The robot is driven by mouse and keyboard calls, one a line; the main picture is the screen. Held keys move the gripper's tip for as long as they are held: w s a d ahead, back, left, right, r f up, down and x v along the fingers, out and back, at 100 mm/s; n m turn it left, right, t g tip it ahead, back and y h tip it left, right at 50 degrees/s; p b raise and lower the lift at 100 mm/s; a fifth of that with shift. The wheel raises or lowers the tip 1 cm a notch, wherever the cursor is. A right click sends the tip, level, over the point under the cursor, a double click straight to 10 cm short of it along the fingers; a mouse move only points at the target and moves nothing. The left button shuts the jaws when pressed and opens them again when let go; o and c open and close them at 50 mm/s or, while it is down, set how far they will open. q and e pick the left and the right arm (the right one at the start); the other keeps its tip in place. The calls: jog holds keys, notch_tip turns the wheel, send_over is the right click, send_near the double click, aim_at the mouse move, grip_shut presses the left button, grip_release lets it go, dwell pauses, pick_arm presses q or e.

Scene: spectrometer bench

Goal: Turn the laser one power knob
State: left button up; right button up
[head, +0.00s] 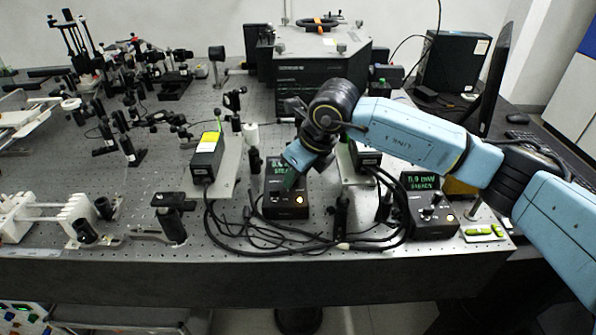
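A black laser control box (286,208) stands near the front edge of the bench, with a green lit display and a glowing orange light. My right gripper (291,181) reaches down over this box from the upper right and covers part of its display and top. Its fingers are small and dark against the box, so I cannot tell whether they are open or touch a knob. No knob shows clearly on this box. A second control box (433,222) with a green display and small knobs stands to the right. No readable label shows which is laser one. My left gripper is out of view.
Black cables (270,238) loop along the bench front between the boxes. A black laser head with a yellow label (208,153) stands to the left. Optics mounts crowd the back left. A large dark housing (318,65) and a monitor (496,78) stand behind.

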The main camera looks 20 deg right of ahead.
jog(key=v, duration=1.3)
jog(key=shift+s, duration=0.1)
